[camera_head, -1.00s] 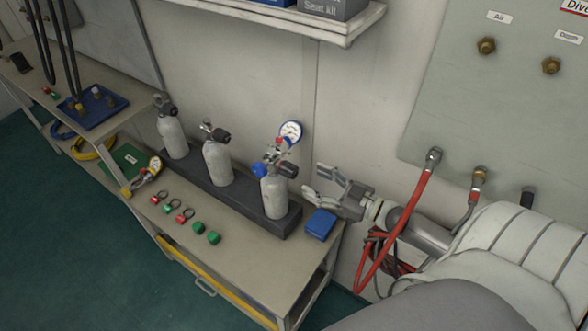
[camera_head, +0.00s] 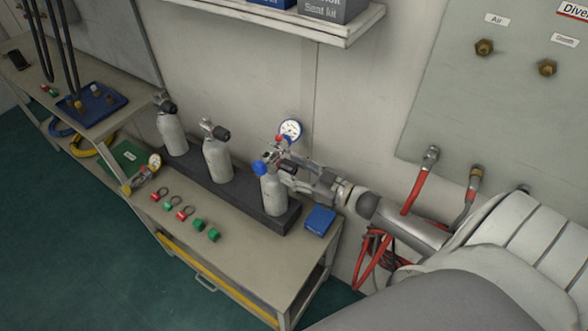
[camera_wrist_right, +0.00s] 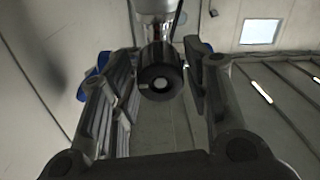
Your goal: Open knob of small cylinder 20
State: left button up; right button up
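Three small grey cylinders stand in a dark rack (camera_head: 240,202) on the bench. The right-hand cylinder (camera_head: 273,195) carries a valve with a blue part and a pressure gauge (camera_head: 290,130); I cannot read a number on any cylinder. Its black knob (camera_head: 287,166) points toward my right gripper (camera_head: 289,174). In the right wrist view the knob (camera_wrist_right: 160,82) sits between the open fingers of my right gripper (camera_wrist_right: 162,95), with gaps visible on both sides. The middle cylinder (camera_head: 217,160) and left cylinder (camera_head: 172,134) also have black knobs. My left gripper is not in view.
A blue box (camera_head: 320,220) lies on the bench right of the rack, below my right gripper. Red and green small parts (camera_head: 184,213) lie in front of the rack. Red hoses (camera_head: 416,190) hang from the wall panel (camera_head: 510,110). A shelf (camera_head: 290,22) is above.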

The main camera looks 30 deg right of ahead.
jog(key=c, duration=0.6)
jog(key=shift+n, duration=0.4)
jog(key=n+b, duration=0.1)
jog(key=n, duration=0.3)
jog(key=shift+n, duration=0.3)
jog(key=n+b, duration=0.1)
jog(key=n, duration=0.4)
jog(key=n+b, duration=0.2)
jog(key=n, duration=0.3)
jog(key=shift+f+n+h+b, duration=0.15)
jog(key=shift+n+h+b, duration=0.15)
jog(key=shift+h, duration=0.1)
jog(key=n+b, duration=0.3)
jog(key=n, duration=0.2)
jog(key=shift+a+n, duration=0.1)
jog(key=shift+n, duration=0.3)
jog(key=shift+s, duration=0.1)
